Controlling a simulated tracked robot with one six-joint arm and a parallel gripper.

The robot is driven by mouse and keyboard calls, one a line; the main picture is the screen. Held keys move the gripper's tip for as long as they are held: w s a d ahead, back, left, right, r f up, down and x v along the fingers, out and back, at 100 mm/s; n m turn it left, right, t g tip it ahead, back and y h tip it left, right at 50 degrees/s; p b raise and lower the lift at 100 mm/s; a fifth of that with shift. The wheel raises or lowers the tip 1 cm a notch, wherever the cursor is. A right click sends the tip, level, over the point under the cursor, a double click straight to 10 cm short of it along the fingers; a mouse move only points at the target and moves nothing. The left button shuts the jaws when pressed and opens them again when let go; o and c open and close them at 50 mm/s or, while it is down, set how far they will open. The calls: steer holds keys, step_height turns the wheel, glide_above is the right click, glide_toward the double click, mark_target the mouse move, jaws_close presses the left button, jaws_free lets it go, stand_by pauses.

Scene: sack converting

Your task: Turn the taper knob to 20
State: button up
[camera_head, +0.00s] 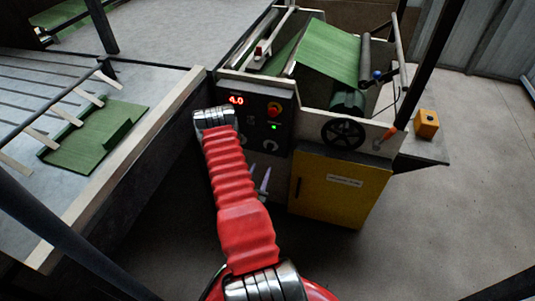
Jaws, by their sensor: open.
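The dark control panel (284,122) stands upright on the front of the machine. Another pale round shape (242,143) shows beside my red arm, partly covered. I cannot tell which is the taper knob. A red display (236,100) at the panel's upper left appears to read 4.0. My gripper (260,183) shows two pale, narrow fingers just right of my arm, below the panel. They are apart with nothing visible between them. My arm hides the rest of the gripper.
A black handwheel (343,134) is to the right, above a yellow cabinet (340,190). Green sheet (330,52) runs over the machine. A pale-edged table (120,165) stands left.

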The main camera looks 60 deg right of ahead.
mark_target(269, 149)
steer(key=d, duration=0.3)
steer(key=w+d, duration=0.1)
steer(key=d, duration=0.7)
steer(key=shift+w, duration=0.4)
steer(key=shift+c, duration=0.2)
jaws_close()
steer(key=shift+s+n, duration=0.1)
steer(key=shift+n, duration=1.2)
steer(key=shift+o, duration=0.2)
jaws_free()
